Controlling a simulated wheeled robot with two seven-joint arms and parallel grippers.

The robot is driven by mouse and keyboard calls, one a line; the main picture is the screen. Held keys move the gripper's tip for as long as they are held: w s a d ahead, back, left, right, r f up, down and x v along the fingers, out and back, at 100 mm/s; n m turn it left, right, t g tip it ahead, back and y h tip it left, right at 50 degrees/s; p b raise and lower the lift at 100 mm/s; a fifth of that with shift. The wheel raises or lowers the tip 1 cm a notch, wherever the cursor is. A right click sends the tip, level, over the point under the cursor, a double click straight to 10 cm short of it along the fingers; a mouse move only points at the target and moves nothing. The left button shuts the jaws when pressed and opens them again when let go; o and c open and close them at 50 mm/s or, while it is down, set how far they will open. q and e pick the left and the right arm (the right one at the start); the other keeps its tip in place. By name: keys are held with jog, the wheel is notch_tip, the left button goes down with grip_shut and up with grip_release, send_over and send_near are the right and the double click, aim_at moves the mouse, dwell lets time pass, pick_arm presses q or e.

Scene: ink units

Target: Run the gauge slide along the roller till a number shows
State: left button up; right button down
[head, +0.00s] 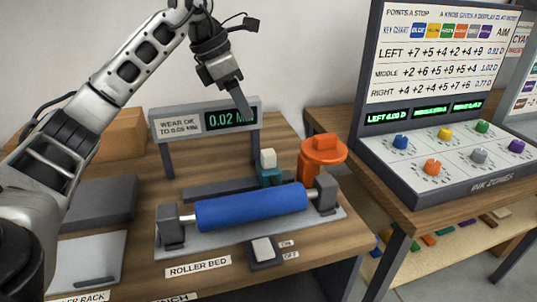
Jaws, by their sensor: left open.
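The blue roller (250,206) lies across two dark end blocks on the plate marked ROLLER BED. The gauge slide, a teal block with a white top (268,160), stands behind the roller, right of its middle, by a dark rail (218,190). The gauge display (178,125) stands behind them on two posts. My left gripper (243,103) is open and empty, pointing down in front of the display, above and apart from the slide. My right gripper is out of view.
An orange knob-topped object (321,155) stands close right of the slide. A white ON/OFF switch (262,249) sits in front of the bed. A grey block (95,203) and a cardboard box (115,138) are at left. The ink console (440,160) stands on another table at right.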

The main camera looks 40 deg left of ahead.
aim_at(268, 152)
pick_arm(q)
jog(key=x, duration=1.5)
jog(key=shift+r, duration=0.1)
jog(key=shift+c, duration=0.3)
grip_shut()
jog(key=shift+w, duration=0.1)
